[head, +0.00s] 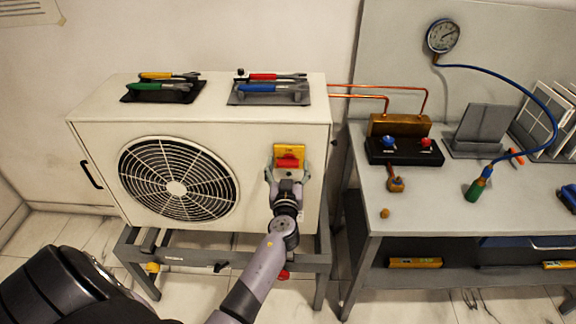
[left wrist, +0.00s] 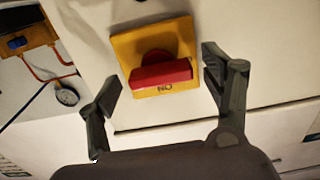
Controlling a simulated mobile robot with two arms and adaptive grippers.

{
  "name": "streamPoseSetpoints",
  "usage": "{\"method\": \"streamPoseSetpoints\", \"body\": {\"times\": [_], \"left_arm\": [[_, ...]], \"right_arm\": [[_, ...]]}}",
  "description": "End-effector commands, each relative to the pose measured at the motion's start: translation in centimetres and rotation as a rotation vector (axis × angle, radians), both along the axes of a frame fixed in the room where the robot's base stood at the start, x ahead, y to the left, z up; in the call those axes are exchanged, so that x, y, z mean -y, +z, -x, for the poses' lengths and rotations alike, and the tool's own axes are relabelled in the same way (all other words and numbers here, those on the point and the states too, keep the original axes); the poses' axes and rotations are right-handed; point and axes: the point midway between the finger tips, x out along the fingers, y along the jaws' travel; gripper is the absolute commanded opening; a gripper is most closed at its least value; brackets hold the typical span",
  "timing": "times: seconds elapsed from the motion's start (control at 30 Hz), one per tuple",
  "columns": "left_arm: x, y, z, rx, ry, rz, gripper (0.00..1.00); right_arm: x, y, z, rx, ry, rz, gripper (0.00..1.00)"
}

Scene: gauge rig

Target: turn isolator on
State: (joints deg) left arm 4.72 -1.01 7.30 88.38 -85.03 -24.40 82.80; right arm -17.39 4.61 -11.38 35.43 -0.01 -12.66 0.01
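The isolator is a yellow plate (head: 290,150) with a red handle (head: 289,163) on the right part of the white unit's front. In the left wrist view the red handle (left wrist: 161,74) lies roughly crosswise on the yellow plate (left wrist: 181,34). Upside-down lettering, which looks like "ON", shows at the plate's lower edge there. My left gripper (head: 287,176) is at the isolator, and its fingers (left wrist: 160,80) are open, one on each side of the handle, with gaps visible. I cannot tell how deep they reach. My right gripper is not in view.
The white unit (head: 90,135) has a round fan grille (head: 178,180) left of the isolator. Two tool trays lie on top. A grey bench (head: 440,210) stands at the right with a brass manifold (head: 399,125), a gauge (head: 442,36) and a blue hose (head: 520,80).

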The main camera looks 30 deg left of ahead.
Motion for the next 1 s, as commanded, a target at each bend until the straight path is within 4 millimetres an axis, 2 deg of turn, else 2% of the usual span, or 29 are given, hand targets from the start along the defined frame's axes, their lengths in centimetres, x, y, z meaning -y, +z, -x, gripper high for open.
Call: {"method": "streamPoseSetpoints", "body": {"times": [0.07,0.7,1.0], "left_arm": [[0.00,0.00,0.00,0.000,0.000,0.000,0.69],[0.00,0.06,-0.02,0.001,0.000,-0.001,0.27],[-0.02,0.02,-0.03,-0.016,0.000,-0.029,0.25]], "right_arm": [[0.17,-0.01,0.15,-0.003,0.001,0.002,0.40],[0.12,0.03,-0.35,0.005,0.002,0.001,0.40],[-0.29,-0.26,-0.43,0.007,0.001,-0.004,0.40]]}}
